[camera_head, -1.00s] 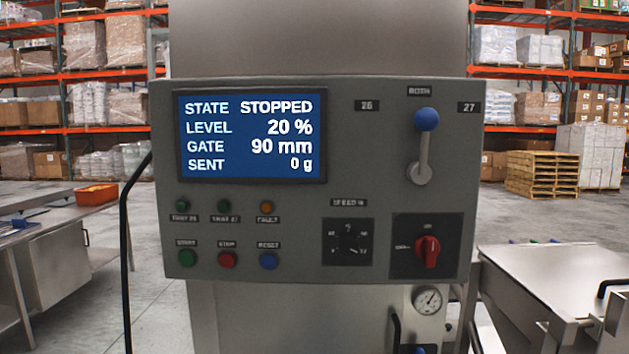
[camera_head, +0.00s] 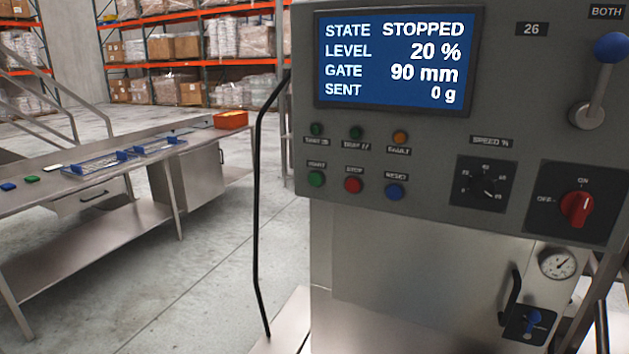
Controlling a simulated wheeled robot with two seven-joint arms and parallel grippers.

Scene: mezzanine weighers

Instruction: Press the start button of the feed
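The grey control panel (camera_head: 420,135) stands in front of me, right of the middle of the head view. Its green start button (camera_head: 316,179) is at the lower left of the panel. The red stop button (camera_head: 353,185) and the blue reset button (camera_head: 395,191) sit to its right. The blue screen (camera_head: 393,60) reads state STOPPED, level 20 %, gate 90 mm, sent 0 g. The red rotary switch (camera_head: 577,208) points up to ON. Neither of my grippers shows in the head view.
A black bent rail (camera_head: 258,180) rises just left of the panel. A steel table (camera_head: 90,190) with blue trays (camera_head: 95,162) and an orange bin (camera_head: 231,120) stands at the left. A lever with a blue knob (camera_head: 611,47) is at the panel's right. Open floor lies between table and panel.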

